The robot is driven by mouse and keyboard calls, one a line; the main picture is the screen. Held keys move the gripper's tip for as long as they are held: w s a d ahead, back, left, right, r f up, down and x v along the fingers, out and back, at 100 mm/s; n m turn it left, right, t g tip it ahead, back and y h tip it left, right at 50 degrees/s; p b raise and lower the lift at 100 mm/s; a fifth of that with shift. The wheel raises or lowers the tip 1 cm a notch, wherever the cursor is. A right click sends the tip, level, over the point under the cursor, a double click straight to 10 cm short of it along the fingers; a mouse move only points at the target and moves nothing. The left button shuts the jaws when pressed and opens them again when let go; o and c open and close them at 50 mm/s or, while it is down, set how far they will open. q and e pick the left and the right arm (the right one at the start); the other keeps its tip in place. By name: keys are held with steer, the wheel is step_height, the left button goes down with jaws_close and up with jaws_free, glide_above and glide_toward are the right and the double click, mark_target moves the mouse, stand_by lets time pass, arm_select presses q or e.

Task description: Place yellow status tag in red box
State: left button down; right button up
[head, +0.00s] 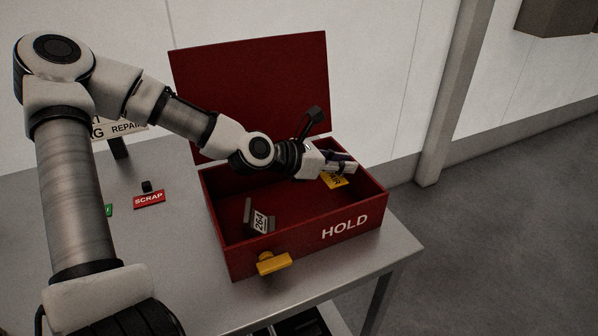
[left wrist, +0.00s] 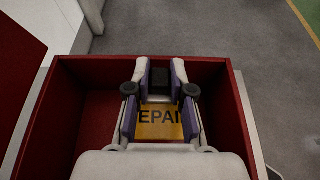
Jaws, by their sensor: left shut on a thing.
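The yellow status tag (head: 334,181) is inside the right part of the open red box (head: 290,240), which is marked HOLD. In the left wrist view the yellow tag (left wrist: 160,126) shows letters reading EPAI. My left gripper (head: 345,164) is shut on the tag's dark grip block, seen between the fingers (left wrist: 160,82). The gripper is over the box's right end, below its rim at the back. I cannot tell if the tag touches the box floor. My right gripper is not in view.
The red lid stands open behind the box (head: 260,75). A part with a white 264 label (head: 260,220) lies in the box's left half. A yellow latch (head: 273,263) sticks out in front. A red SCRAP tag (head: 149,199) lies left on the grey table (head: 180,240).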

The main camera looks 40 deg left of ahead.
arm_select(q)
step_height(320, 180, down, 10)
steer(key=shift+w+r+b, duration=0.1)
steer(key=shift+r+b, duration=0.05)
steer(key=shift+b, duration=0.85)
steer(key=shift+w+a, duration=0.1)
steer(key=shift+w, duration=0.05)
steer(key=c, duration=1)
jaws_free()
